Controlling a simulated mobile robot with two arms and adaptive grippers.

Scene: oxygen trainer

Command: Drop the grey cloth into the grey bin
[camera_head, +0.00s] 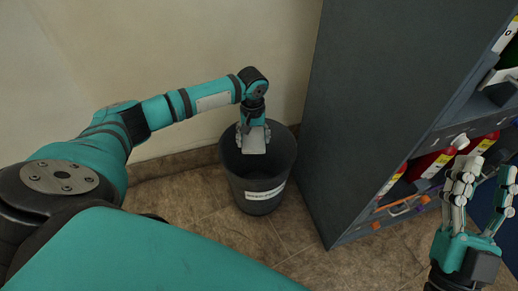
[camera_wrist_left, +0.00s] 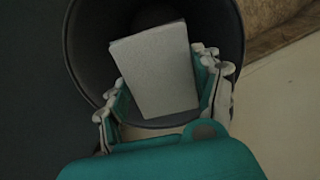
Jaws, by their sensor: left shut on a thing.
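The grey bin (camera_head: 262,190) stands on the floor against the wall, beside the dark cabinet. It is upright and has a white label on its front. My left gripper (camera_head: 253,138) points down over the bin's opening. It is shut on the grey cloth (camera_head: 254,145), which looks like a flat pale grey block. In the left wrist view the cloth (camera_wrist_left: 158,70) sits between the fingers of my left gripper (camera_wrist_left: 165,85), with the round bin wall (camera_wrist_left: 86,50) around it. My right gripper (camera_head: 480,190) is raised at the far right, with its fingers apart and nothing seen between them.
A tall dark grey cabinet (camera_head: 365,110) stands just right of the bin. Its shelves hold red cylinders (camera_head: 432,163) and a tool with an orange handle (camera_head: 402,207). The tiled floor (camera_head: 195,215) in front of the bin is clear. The wall (camera_head: 190,50) is close behind.

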